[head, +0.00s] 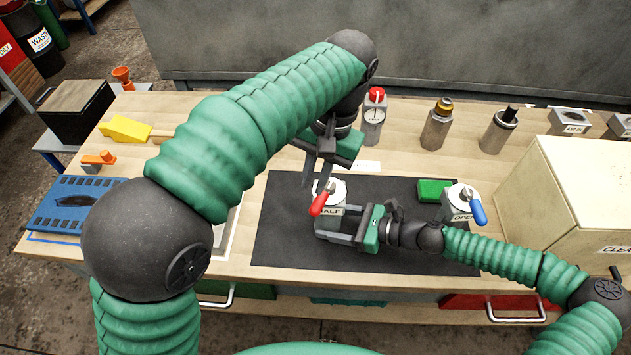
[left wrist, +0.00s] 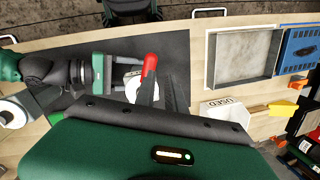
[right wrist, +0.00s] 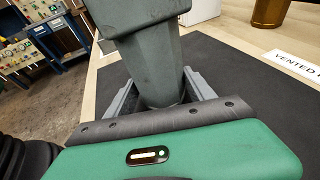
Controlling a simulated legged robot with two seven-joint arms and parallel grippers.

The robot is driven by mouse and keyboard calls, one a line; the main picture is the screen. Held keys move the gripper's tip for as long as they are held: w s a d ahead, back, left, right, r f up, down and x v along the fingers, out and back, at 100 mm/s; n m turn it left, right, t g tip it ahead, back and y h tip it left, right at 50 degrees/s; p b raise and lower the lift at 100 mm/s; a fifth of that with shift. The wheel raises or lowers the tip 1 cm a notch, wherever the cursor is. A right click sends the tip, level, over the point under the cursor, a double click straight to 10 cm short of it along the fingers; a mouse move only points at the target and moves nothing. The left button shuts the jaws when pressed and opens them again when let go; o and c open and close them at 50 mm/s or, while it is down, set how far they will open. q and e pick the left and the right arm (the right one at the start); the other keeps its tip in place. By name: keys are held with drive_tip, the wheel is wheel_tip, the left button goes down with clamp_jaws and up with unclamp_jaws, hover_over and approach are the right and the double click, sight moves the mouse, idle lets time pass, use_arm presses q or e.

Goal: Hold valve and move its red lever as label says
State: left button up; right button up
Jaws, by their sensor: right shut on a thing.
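The valve (head: 331,187) is a grey body with a white top and a red lever (head: 319,203), standing on the dark mat. Its front label reads HALF. The lever points toward the front left in the head view. My right gripper (head: 326,229) is shut on the valve's body low down; in the right wrist view the grey body (right wrist: 150,65) stands between its fingers. My left gripper (head: 315,172) hangs just behind and above the valve, fingers pointing down and apart, with nothing held. In the left wrist view the red lever (left wrist: 149,68) shows just beyond its fingertips.
A valve with a blue lever (head: 477,209), labelled OPEN, stands right on the mat (head: 290,245) beside a green block (head: 433,189). Behind stand a fitting with a red knob (head: 376,96) and several metal parts. A cream box (head: 570,200) is at right.

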use_arm(q)
drive_tip(key=a+f, duration=0.1)
drive_tip(key=a+f+g, duration=0.1)
drive_tip(key=w+a+f+g, duration=0.1)
drive_tip(key=a, duration=0.1)
drive_tip(key=shift+f+n+h, duration=0.25)
drive_tip(key=shift+n+h, duration=0.05)
clamp_jaws()
use_arm(e)
drive_tip(key=shift+w, duration=0.15)
drive_tip(key=shift+a, duration=0.1)
use_arm(q)
drive_tip(key=w+a+m+g+h, duration=0.1)
drive_tip(key=w+a+g+h, duration=0.3)
drive_tip(key=a+h, duration=1)
use_arm(e)
drive_tip(key=shift+a, duration=0.2)
use_arm(q)
drive_tip(key=s+d+f+h, duration=0.1)
drive_tip(key=d, duration=0.6)
drive_tip(key=s+d+f+t+h, duration=0.1)
drive_tip(key=s+d, duration=0.1)
drive_tip(key=d, duration=0.6)
drive_tip(key=shift+s+f, duration=0.25)
drive_tip(key=shift+f, duration=0.15)
use_arm(e)
drive_tip(key=shift+d, duration=0.25)
